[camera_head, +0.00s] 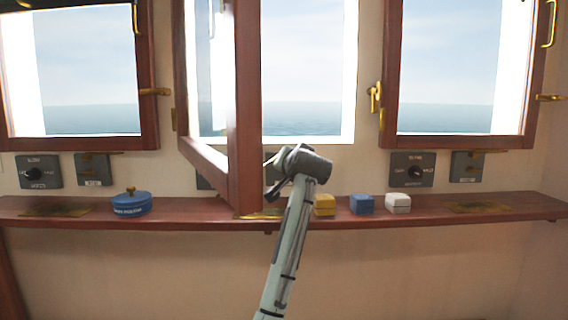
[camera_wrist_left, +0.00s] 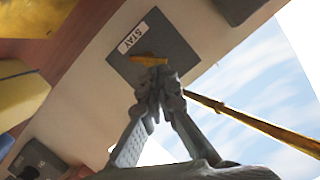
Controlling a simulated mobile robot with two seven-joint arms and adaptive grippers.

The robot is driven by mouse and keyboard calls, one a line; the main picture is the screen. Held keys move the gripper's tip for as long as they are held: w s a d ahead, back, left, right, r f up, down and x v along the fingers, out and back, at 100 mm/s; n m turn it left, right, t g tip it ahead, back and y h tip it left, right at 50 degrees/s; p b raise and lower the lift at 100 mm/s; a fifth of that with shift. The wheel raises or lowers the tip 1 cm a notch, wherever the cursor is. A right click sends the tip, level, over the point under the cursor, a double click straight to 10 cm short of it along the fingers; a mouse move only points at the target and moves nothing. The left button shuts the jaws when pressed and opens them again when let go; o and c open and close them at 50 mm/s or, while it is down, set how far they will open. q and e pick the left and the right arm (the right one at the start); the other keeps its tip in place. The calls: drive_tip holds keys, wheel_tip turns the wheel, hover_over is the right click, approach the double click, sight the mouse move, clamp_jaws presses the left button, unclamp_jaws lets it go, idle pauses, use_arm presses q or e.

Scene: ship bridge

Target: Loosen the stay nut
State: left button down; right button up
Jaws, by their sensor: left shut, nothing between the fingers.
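In the left wrist view, a dark plate labelled STAY (camera_wrist_left: 172,45) is fixed to the pale wall. A small brass piece on it, which looks like the stay nut (camera_wrist_left: 148,60), shows just beyond my fingertips. My left gripper (camera_wrist_left: 158,82) is shut and empty, its tips close to the nut's lower side; I cannot tell if they touch. A brass stay rod (camera_wrist_left: 250,122) runs from behind the fingers to the right. In the head view, my left gripper (camera_head: 272,176) is beside the open middle window sash (camera_head: 243,110), and my wrist hides the nut. My right gripper is not in view.
A wooden shelf (camera_head: 460,205) runs under the windows. The sash juts inward just left of my gripper.

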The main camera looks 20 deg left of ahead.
use_arm(q)
drive_tip(key=n, duration=0.1)
drive_tip(key=a+n+h, duration=0.1)
drive_tip(key=n+p, duration=0.1)
drive_tip(key=shift+s+a+f+n+t, duration=0.2)
drive_tip(key=shift+s+a+n+t, duration=0.1)
drive_tip(key=shift+s+n, duration=0.1)
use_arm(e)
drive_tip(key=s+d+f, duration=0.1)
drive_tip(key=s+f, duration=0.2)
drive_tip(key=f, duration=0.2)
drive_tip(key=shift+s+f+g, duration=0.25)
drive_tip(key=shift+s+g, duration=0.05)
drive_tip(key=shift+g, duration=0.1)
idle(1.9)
